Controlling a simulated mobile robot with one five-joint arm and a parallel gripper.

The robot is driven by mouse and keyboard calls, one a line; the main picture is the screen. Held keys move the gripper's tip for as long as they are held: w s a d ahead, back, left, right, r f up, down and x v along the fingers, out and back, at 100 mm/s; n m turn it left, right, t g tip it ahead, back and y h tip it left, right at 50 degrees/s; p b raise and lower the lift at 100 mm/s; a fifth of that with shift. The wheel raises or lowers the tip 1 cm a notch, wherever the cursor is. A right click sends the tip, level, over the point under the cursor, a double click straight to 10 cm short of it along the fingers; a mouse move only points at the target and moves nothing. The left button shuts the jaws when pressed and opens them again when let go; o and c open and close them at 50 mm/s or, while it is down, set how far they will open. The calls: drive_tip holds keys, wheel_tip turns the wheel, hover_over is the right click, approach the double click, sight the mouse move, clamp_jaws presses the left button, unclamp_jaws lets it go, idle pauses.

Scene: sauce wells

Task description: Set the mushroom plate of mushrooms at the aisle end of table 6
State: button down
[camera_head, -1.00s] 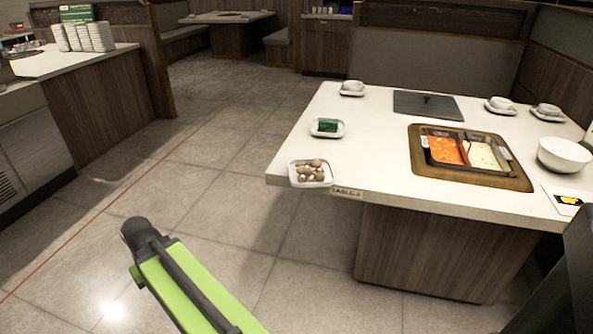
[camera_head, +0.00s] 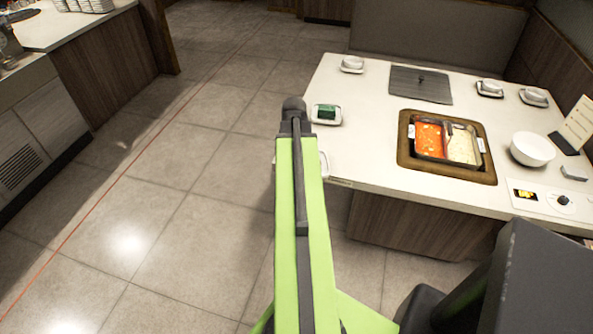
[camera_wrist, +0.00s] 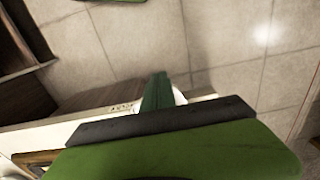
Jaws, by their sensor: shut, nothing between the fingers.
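The mushroom plate is mostly hidden behind my arm in the head view; only a white sliver of its rim (camera_head: 323,165) shows at the near left corner of the table (camera_head: 375,165). Its mushrooms are hidden now. In the wrist view, part of a white plate (camera_wrist: 180,97) shows behind my gripper (camera_wrist: 160,78), at the table edge by the label (camera_wrist: 122,107). My gripper is shut with nothing between its fingers. I cannot tell whether it touches the plate. The head view does not clearly show the fingers.
A small dish with a green item (camera_head: 326,114) sits just behind the plate. A two-part pot of red and white broth (camera_head: 447,143), a white bowl (camera_head: 532,149) and a dark grill cover (camera_head: 420,84) occupy the table. Tiled floor lies open on the left, beside a counter (camera_head: 105,60).

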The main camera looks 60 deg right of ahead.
wheel_tip(320, 180, down, 10)
drive_tip(key=b, duration=1)
drive_tip(key=d, duration=0.2)
drive_tip(key=w+d+p, duration=0.1)
drive_tip(key=shift+w+d+r, duration=0.15)
drive_tip(key=shift+d+r, duration=0.05)
drive_tip(key=shift+d, duration=0.2)
drive_tip(key=w+d, duration=0.1)
drive_tip(key=d, duration=0.4)
drive_tip(key=w+d, duration=0.1)
drive_tip(key=d, duration=0.2)
drive_tip(key=shift+w+d, duration=0.35)
drive_tip(key=shift+a, duration=0.1)
drive_tip(key=shift+a, duration=0.1)
